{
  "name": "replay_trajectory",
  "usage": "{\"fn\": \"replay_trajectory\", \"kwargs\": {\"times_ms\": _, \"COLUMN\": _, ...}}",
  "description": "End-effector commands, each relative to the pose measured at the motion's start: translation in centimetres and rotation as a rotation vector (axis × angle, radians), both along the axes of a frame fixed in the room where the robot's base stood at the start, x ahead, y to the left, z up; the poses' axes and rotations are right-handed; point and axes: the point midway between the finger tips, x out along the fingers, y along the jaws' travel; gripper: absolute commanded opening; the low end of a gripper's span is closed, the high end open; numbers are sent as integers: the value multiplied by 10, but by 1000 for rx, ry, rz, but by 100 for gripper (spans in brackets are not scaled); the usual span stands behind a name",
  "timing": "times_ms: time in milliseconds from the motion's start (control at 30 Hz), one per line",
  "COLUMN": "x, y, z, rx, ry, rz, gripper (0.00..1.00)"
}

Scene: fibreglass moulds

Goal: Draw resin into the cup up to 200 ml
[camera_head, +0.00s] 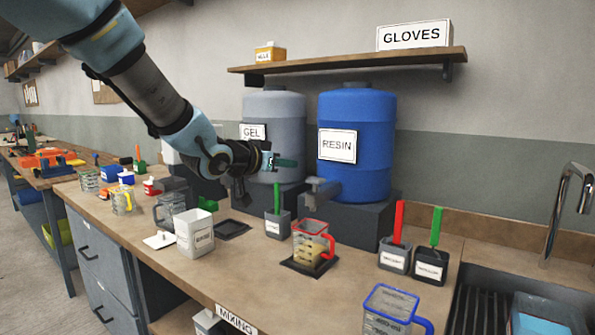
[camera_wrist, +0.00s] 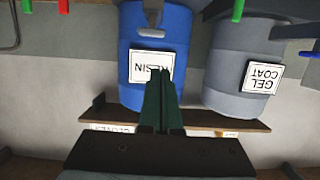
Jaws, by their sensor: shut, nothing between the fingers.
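The blue resin drum (camera_head: 357,110) stands on a dark block, with its tap (camera_head: 321,191) at the lower front. A clear cup with a red rim and handle (camera_head: 313,243) stands upright on a dark pad (camera_head: 288,265) below and in front of the tap. It holds some pale yellow liquid; its marks are too small to read. My gripper (camera_head: 292,162) is shut and empty, in front of the grey gel coat drum (camera_head: 274,105), up and left of the tap. In the wrist view, the shut green fingers (camera_wrist: 161,75) overlap the resin label (camera_wrist: 140,66).
A blue-rimmed cup (camera_head: 392,313) stands at the front right. Dark holders with a red (camera_head: 397,250) and a green handle (camera_head: 432,255) stand right. A white container (camera_head: 194,236) and a grey jug (camera_head: 168,208) stand left. A sink (camera_head: 535,310) is far right.

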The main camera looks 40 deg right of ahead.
Motion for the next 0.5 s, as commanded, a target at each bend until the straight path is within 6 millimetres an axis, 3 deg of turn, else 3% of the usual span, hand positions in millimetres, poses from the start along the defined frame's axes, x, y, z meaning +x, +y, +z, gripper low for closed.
{"fn": "replay_trajectory", "kwargs": {"times_ms": 200, "x": -5, "y": 20, "z": 5, "rx": 1, "ry": -2, "rz": 0, "gripper": 0}}
{"fn": "replay_trajectory", "kwargs": {"times_ms": 500, "x": -6, "y": 22, "z": 6, "rx": 0, "ry": 1, "rz": -1, "gripper": 0}}
